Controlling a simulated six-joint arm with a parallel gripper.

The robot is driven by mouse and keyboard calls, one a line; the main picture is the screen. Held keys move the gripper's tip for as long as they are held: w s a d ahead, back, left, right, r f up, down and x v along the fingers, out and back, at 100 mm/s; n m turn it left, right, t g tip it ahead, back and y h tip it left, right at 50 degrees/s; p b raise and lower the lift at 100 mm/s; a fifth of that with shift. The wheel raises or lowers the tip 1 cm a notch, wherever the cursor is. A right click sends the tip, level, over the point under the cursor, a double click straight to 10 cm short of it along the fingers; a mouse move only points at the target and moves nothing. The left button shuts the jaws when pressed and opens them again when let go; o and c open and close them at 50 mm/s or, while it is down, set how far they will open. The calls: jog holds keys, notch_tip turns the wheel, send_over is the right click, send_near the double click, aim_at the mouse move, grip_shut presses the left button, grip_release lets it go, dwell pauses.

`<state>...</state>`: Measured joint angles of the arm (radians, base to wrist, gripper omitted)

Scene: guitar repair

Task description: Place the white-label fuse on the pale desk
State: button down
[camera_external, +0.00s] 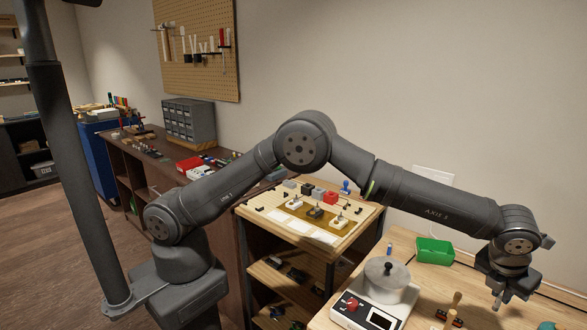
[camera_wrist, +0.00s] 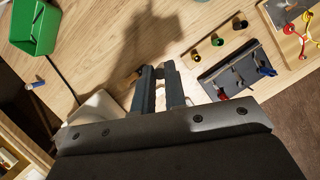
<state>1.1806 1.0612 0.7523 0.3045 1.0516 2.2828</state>
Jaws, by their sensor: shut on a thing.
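My gripper (camera_external: 499,291) hangs fingers down over the pale desk (camera_external: 400,243) at the right of the external view. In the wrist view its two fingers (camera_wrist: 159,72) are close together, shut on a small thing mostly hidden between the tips. I cannot make out a white label on it, so I cannot tell if it is the white-label fuse. The pale desk (camera_wrist: 120,20) fills much of the wrist view under the fingers, with the arm's shadow on it.
A green bin (camera_external: 434,251) stands on the desk, also at the upper left of the wrist view (camera_wrist: 35,27). A white device with a round top (camera_external: 384,283) stands at the desk's front. Bare desk lies between the bin and cylinders.

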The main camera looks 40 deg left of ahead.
jog(key=shift+w+a+f, duration=0.2)
jog(key=shift+w+f, duration=5.35)
jog(key=shift+w, duration=0.05)
jog(key=shift+f, duration=0.15)
jog(key=c, duration=1.5)
grip_release()
jog(key=v, duration=1.2)
jog(key=shift+w, duration=0.1)
